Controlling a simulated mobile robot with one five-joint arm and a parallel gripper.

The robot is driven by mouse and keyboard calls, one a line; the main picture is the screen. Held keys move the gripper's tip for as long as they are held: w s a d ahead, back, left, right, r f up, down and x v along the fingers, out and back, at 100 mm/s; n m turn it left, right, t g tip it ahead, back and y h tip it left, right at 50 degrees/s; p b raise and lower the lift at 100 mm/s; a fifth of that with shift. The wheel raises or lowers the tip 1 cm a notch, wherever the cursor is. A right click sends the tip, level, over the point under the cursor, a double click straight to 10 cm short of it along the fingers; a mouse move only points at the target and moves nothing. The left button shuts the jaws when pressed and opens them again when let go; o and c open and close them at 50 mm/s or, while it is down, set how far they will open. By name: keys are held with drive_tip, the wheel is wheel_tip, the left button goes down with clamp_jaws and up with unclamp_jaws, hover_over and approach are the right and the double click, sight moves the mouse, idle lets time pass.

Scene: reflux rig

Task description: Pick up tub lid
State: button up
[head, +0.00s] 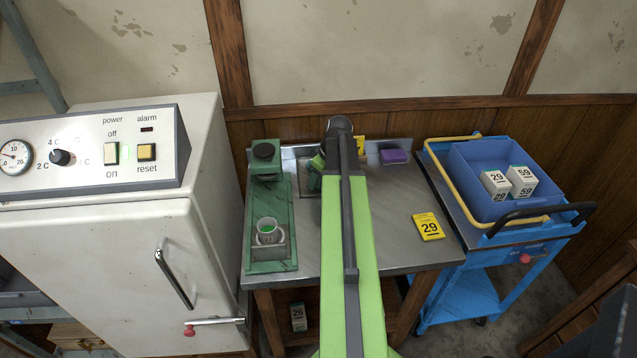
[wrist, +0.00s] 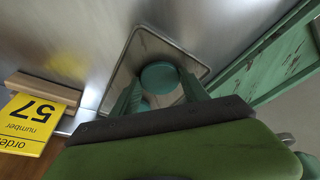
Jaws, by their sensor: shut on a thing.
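The tub lid (wrist: 160,76) is a round, dark teal-green disc in the wrist view. It sits between the two green fingers of my gripper (wrist: 158,95), which is shut on it. Behind it lies a shallow metal tray (wrist: 190,57) with a raised rim. I cannot tell how far the lid is above the tray. A paler green patch shows below the lid, partly hidden by my gripper's dark edge. In the head view my arm covers the lid and most of the gripper; only part of the tray (head: 289,161) shows.
On the steel table (head: 400,262), a green board (head: 284,205) at left bears a cup (head: 268,232) in a holder and a dark-capped green device (head: 265,160). A yellow card 29 (head: 428,227) and a purple block (head: 393,156) lie right. A blue cart (head: 462,178) holds white boxes.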

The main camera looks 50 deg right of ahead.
sight(319, 182)
drive_tip(key=shift+r+p, duration=0.6)
wheel_tip(319, 182, up, 4)
drive_tip(key=p, duration=0.4)
drive_tip(key=s+d+r+p, duration=0.5)
drive_tip(key=s+d, duration=0.1)
drive_tip(key=s, duration=0.3)
drive_tip(key=shift+s+d+r+p, duration=0.25)
drive_tip(key=shift+s+r+p, duration=0.1)
drive_tip(key=shift+r+p, duration=0.05)
